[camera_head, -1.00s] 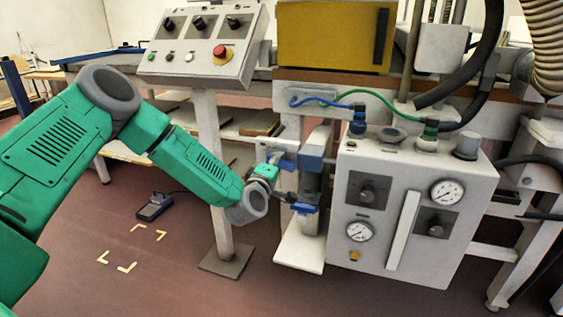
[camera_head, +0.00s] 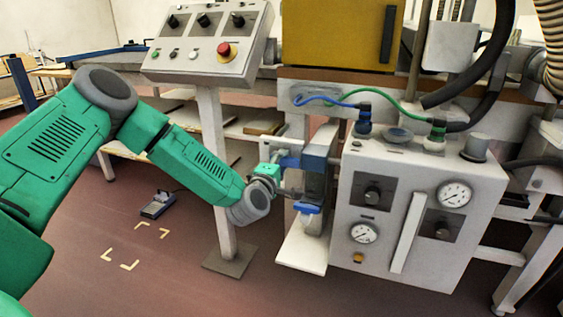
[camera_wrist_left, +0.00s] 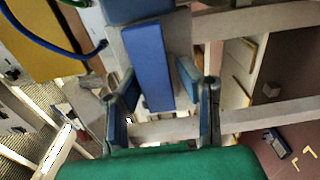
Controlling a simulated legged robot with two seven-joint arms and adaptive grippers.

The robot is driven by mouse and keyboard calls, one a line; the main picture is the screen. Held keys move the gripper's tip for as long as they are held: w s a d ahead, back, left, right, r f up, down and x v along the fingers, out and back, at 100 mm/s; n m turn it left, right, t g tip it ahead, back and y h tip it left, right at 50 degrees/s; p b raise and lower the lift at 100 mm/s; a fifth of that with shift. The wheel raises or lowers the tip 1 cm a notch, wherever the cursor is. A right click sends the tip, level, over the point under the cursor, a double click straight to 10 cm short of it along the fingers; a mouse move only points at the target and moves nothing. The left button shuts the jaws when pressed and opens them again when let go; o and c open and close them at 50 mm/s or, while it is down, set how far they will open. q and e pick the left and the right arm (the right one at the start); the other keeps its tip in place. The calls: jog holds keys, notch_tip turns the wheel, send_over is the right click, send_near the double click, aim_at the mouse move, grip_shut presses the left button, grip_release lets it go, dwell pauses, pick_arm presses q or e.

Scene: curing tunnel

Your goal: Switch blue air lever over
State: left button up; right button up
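The blue air lever (camera_wrist_left: 148,65) shows in the left wrist view as a long flat blue bar below a darker blue block. My left gripper (camera_wrist_left: 160,98) is open, with one blue-padded finger on each side of the bar. Gaps show between the bar and both fingers, so it is not clamped. In the head view my left gripper (camera_head: 297,186) is at the valve post, left of the grey control box. The lever's outline is hard to separate there from the blue pads and post. My right gripper is not in view.
The grey control box (camera_head: 405,215) with gauges and knobs stands just right of my gripper. Blue and green hoses (camera_head: 385,100) run above it. A push-button console (camera_head: 205,62) on a post stands to the left. The floor at lower left holds a pedal (camera_head: 158,205).

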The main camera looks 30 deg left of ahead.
pick_arm(q)
jog(key=shift+o, duration=0.4)
jog(key=shift+f, duration=0.15)
jog(key=v, duration=1.2)
